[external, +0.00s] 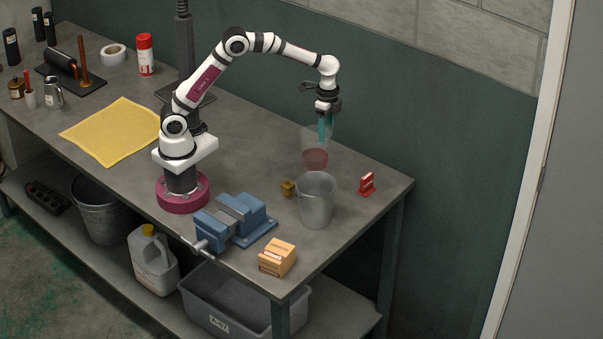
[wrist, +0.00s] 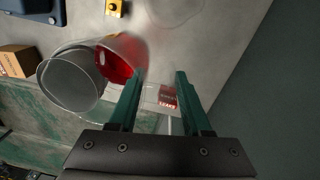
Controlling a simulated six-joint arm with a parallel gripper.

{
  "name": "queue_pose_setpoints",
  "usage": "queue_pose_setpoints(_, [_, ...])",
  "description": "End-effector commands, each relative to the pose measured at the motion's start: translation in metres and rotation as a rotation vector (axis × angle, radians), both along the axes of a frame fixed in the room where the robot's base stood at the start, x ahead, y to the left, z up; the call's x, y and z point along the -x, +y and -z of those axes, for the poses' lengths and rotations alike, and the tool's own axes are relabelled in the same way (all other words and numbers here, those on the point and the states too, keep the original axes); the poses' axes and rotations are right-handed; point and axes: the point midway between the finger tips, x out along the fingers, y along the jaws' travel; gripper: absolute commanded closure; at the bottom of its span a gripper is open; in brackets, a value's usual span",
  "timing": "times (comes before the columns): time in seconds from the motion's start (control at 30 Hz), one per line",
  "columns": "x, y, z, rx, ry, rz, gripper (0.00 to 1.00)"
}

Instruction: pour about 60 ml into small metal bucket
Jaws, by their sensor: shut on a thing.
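My gripper (external: 325,134) points down over the right end of the bench. It is shut on a clear beaker (external: 315,159) with red liquid in its lower part. The beaker looks roughly upright, above and just behind the small metal bucket (external: 317,205). That grey bucket stands upright on the bench, and I see no red liquid in it. In the wrist view the teal fingers of my gripper (wrist: 157,78) straddle faint clear glass. The red liquid of the beaker (wrist: 117,66) shows beside the bucket (wrist: 66,92).
A blue vise (external: 236,222) and an orange box (external: 278,258) stand left and front of the bucket. A larger bucket (external: 101,211) is on the lower shelf.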

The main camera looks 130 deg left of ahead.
Motion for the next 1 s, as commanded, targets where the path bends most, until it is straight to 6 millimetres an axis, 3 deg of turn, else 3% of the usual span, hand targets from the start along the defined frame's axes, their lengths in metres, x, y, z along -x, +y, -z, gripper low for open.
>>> queue_pose_setpoints(0.17, [-0.005,0.003,0.008,0.003,-0.001,-0.04,1.0])
queue_pose_setpoints(0.5, [-0.01,0.04,0.067,0.01,-0.005,-0.248,1.0])
queue_pose_setpoints(1.0, [-0.011,0.039,0.066,-0.027,0.004,-0.255,1.0])
